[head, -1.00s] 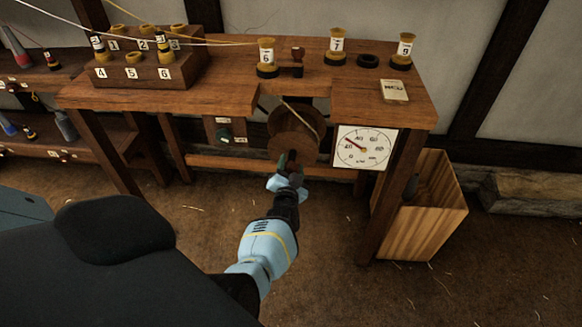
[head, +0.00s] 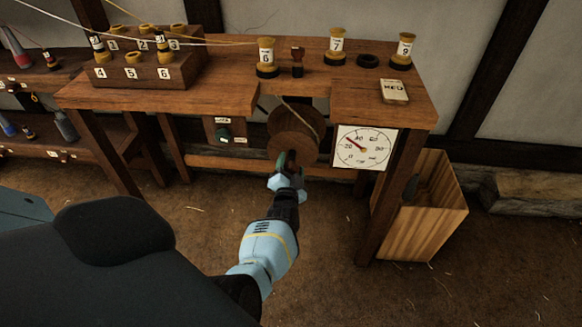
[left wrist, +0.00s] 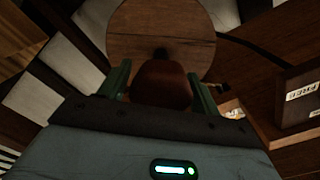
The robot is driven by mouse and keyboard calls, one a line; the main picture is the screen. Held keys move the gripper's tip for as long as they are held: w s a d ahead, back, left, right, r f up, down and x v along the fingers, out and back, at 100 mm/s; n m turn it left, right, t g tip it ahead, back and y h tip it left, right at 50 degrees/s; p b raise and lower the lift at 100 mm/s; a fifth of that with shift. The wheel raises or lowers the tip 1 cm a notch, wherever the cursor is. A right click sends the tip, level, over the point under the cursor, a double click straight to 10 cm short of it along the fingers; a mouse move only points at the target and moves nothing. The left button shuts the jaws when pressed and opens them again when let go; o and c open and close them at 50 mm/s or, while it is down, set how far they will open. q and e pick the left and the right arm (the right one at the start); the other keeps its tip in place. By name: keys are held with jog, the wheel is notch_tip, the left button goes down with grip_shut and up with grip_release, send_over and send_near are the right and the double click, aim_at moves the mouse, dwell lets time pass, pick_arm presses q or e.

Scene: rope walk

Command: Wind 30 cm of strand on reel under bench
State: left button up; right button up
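The reel (head: 284,127) is a round wooden disc in the gap under the bench (head: 220,98); its face also fills the top of the left wrist view (left wrist: 140,35). A pale strand (head: 305,115) runs down across the reel from the bench edge. My left gripper (head: 285,160) is in front of the reel's lower part. In the left wrist view its green fingers (left wrist: 160,85) stand on both sides of a dark red-brown crank knob (left wrist: 160,86), apparently shut on it. The far ends of the fingers are dim. My right gripper is not in view.
A dial (head: 378,147) hangs on the bench front, right of the reel. Spool 6 (head: 267,52), spool 7 (head: 337,45) and spool 9 (head: 404,50) stand on top. A wooden bin (head: 430,220) stands at right. Floor in front is open.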

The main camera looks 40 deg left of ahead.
pick_arm(q)
jog(key=shift+o, duration=0.6)
jog(key=shift+s+d, duration=0.1)
jog(key=shift+s, duration=0.1)
jog(key=p+v, duration=0.2)
jog(key=v, duration=0.5)
jog(key=shift+s, duration=0.2)
jog(key=shift+d, duration=0.1)
